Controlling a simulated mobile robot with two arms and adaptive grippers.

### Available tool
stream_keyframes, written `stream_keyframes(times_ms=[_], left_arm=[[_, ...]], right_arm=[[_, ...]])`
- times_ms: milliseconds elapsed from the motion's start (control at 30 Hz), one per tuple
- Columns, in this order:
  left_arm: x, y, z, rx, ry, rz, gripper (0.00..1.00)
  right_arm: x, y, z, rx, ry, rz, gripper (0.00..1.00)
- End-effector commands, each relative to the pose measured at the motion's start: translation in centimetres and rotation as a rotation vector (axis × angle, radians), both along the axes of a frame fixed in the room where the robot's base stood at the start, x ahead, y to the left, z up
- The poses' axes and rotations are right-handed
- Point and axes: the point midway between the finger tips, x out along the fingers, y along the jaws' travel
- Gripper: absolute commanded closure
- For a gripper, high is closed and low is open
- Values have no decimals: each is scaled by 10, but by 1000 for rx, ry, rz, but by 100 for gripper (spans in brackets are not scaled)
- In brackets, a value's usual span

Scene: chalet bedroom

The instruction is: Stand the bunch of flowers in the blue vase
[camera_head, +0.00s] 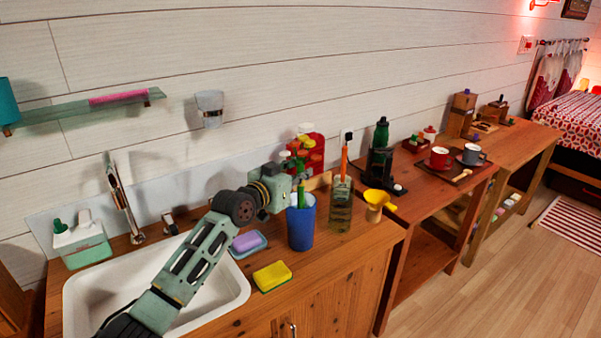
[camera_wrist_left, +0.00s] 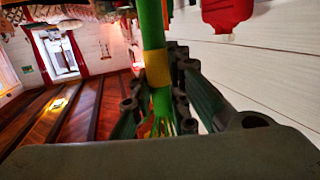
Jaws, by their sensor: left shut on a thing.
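The blue vase (camera_head: 301,228) stands upright on the wooden counter, right of the sink. My left gripper (camera_head: 294,182) is just above the vase, shut on the bunch of flowers (camera_head: 301,158). In the left wrist view the green stems with a yellow band (camera_wrist_left: 155,68) lie between the fingers (camera_wrist_left: 160,100). My right gripper is not in view.
A purple soap in a dish (camera_head: 262,250) and a yellow sponge (camera_head: 272,276) lie left and in front. A red container (camera_head: 316,150) stands behind.

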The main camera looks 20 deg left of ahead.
Motion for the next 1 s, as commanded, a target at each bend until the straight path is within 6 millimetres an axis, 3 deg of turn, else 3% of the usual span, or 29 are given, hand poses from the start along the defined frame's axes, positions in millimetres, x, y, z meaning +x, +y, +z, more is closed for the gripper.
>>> stream_keyframes(times_ms=[167, 200, 400, 667, 1000], left_arm=[[0, 0, 1, 0, -1, 0, 100], [0, 0, 1, 0, -1, 0, 83], [0, 0, 1, 0, -1, 0, 65], [0, 0, 1, 0, -1, 0, 62], [0, 0, 1, 0, -1, 0, 32]], right_arm=[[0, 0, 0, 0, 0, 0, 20], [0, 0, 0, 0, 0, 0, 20], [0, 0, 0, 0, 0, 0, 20], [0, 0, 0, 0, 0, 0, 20], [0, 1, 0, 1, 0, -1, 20]])
